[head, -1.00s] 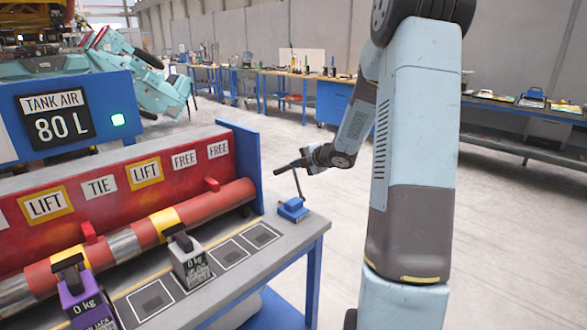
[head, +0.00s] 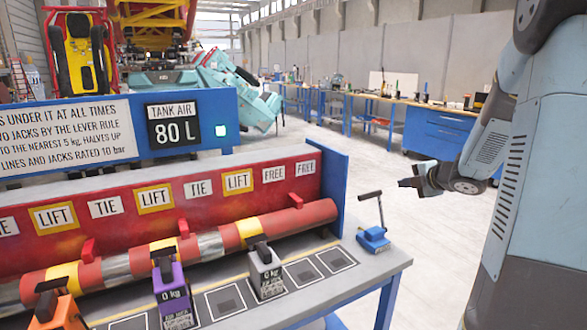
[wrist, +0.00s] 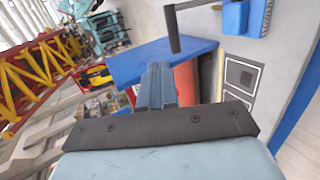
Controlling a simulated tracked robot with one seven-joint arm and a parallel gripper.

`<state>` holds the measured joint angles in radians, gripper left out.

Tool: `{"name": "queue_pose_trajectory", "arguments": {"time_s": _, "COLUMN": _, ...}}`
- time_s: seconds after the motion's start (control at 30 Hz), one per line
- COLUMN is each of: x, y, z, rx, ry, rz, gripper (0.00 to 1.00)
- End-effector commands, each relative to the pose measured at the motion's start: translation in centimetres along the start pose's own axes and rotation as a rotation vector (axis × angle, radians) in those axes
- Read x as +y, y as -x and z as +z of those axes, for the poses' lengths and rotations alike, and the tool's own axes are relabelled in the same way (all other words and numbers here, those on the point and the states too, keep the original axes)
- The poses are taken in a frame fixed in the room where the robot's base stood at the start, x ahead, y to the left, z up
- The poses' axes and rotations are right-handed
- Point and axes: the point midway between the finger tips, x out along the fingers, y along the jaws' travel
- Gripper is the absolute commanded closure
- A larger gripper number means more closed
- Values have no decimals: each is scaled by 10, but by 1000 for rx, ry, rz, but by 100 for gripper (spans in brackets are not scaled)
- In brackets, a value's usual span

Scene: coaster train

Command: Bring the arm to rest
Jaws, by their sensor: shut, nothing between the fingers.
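My arm stands at the right of the head view. My gripper (head: 408,183) is at its lower end, dark and pointing left, in the air beyond the right end of the workbench. It is shut and empty. It also shows in the wrist view (wrist: 158,68), its fingers together. A small blue device with a dark lever (head: 374,238) stands on the bench's right corner, below and left of my gripper and apart from it. Its blue body shows at the top of the wrist view (wrist: 235,17).
The grey bench (head: 352,287) carries a red and yellow beam, an orange jack (head: 62,310), a purple jack (head: 172,298) and a grey jack (head: 265,272). A blue panel (head: 342,190) closes its right end. Open floor (head: 350,160) lies behind.

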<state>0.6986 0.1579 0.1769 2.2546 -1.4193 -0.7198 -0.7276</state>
Motion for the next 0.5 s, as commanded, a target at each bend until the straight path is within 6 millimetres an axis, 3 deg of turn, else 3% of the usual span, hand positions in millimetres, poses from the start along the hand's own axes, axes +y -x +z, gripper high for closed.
{"name": "queue_pose_trajectory", "arguments": {"time_s": 0.23, "x": 45, "y": 31, "z": -14, "rx": -260, "ry": -197, "rz": 9, "gripper": 100}}
{"name": "queue_pose_trajectory", "arguments": {"time_s": 0.5, "x": 65, "y": 90, "z": -45, "rx": -507, "ry": -541, "rz": 45, "gripper": 100}}
